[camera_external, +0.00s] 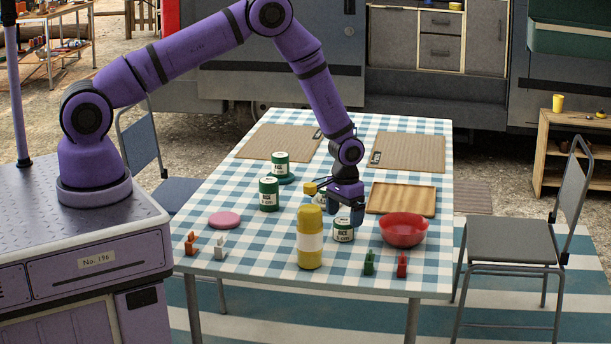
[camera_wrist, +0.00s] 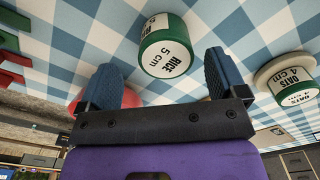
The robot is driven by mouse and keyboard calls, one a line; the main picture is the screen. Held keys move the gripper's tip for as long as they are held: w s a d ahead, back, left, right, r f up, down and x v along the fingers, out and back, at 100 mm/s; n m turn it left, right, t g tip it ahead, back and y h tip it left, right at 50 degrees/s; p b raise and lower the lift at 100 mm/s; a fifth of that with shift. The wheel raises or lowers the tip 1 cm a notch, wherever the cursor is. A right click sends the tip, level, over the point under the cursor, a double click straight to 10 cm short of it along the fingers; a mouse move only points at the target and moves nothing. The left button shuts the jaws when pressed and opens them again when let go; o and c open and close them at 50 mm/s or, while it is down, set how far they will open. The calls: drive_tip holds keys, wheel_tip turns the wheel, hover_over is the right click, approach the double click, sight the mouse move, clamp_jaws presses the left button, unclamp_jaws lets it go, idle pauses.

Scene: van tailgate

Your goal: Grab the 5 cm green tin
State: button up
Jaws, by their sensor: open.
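A white-labelled tin with green rims (camera_external: 343,230) stands upright on the checked table, just below my gripper. In the wrist view the tin (camera_wrist: 168,48) reads "RICE 5 cm" and sits ahead of and between the fingertips, not touching them. My gripper (camera_external: 345,212) is open and empty; its two blue fingers (camera_wrist: 160,78) show apart. Two darker green tins with white labels, one nearer (camera_external: 269,194) and one farther (camera_external: 280,163), stand to the left; their small print is unclear. An "OATS 4 cm" tin (camera_wrist: 297,90) stands on a pale disc at right in the wrist view.
A yellow bottle (camera_external: 310,240) stands close left of the tin, and a red bowl (camera_external: 404,230) close right. A wooden tray (camera_external: 402,198) is behind. A pink disc (camera_external: 224,220) lies left.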

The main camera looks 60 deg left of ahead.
sight(344, 221)
drive_tip(key=shift+w+a+f, duration=0.1)
drive_tip(key=shift+a+f, duration=0.05)
drive_tip(key=shift+f, duration=1.15)
drive_tip(key=shift+w+a+f, duration=0.1)
drive_tip(key=shift+a+f, duration=0.05)
drive_tip(key=shift+f, duration=1.15)
drive_tip(key=c, duration=1.1)
drive_tip(key=shift+o, duration=0.2)
drive_tip(key=shift+r, duration=0.2)
